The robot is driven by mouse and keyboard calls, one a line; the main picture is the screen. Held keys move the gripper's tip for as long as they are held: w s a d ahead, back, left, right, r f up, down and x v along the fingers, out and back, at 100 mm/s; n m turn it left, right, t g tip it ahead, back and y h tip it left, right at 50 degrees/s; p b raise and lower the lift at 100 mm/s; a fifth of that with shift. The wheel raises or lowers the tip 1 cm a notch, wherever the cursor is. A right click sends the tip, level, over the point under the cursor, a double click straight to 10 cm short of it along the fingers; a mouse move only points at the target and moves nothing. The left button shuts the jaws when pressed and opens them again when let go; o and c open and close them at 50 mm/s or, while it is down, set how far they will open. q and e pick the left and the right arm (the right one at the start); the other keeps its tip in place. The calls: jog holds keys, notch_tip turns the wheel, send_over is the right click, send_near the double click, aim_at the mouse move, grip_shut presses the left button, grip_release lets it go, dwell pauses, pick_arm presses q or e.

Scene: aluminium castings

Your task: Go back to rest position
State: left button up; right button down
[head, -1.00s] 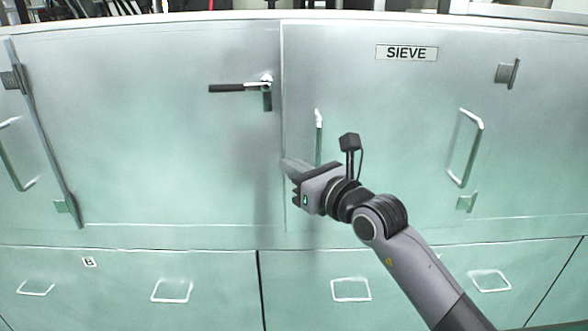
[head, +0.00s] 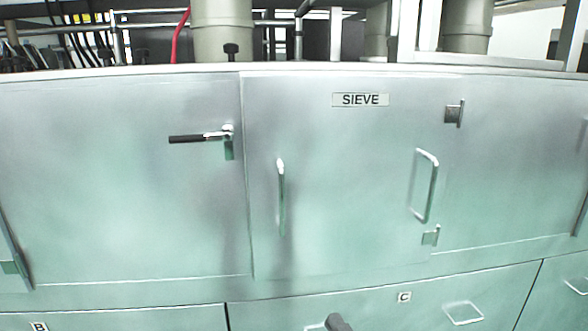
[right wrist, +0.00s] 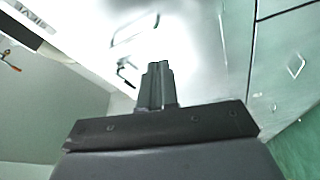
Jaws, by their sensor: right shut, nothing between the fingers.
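My right gripper (right wrist: 158,85) is shut and empty in the right wrist view, its two dark fingers pressed together. It is in front of the pale metal cabinet and touches nothing that I can see. My left gripper is in neither view.
The cabinet's closed SIEVE door (head: 340,190) has metal handles (head: 281,198). A black-handled latch (head: 200,137) projects left of it. Drawers with handles (head: 464,312) lie below. Pipes (head: 222,30) and cables stand behind the cabinet top.

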jog(key=s+d+f+m+g+h, duration=0.3)
jog(key=s+d+f+m, duration=0.3)
jog(key=s+f+m, duration=0.2)
jog(key=s+d+f+m+g+h, duration=0.3)
jog(key=s+d+f+m, duration=0.3)
jog(key=s+f+m, duration=0.3)
jog(key=s+f+g, duration=0.1)
jog(key=s+f, duration=0.2)
jog(key=shift+s+d+f, duration=0.25)
jog(key=shift+s+f, duration=0.1)
jog(key=shift+f, duration=0.05)
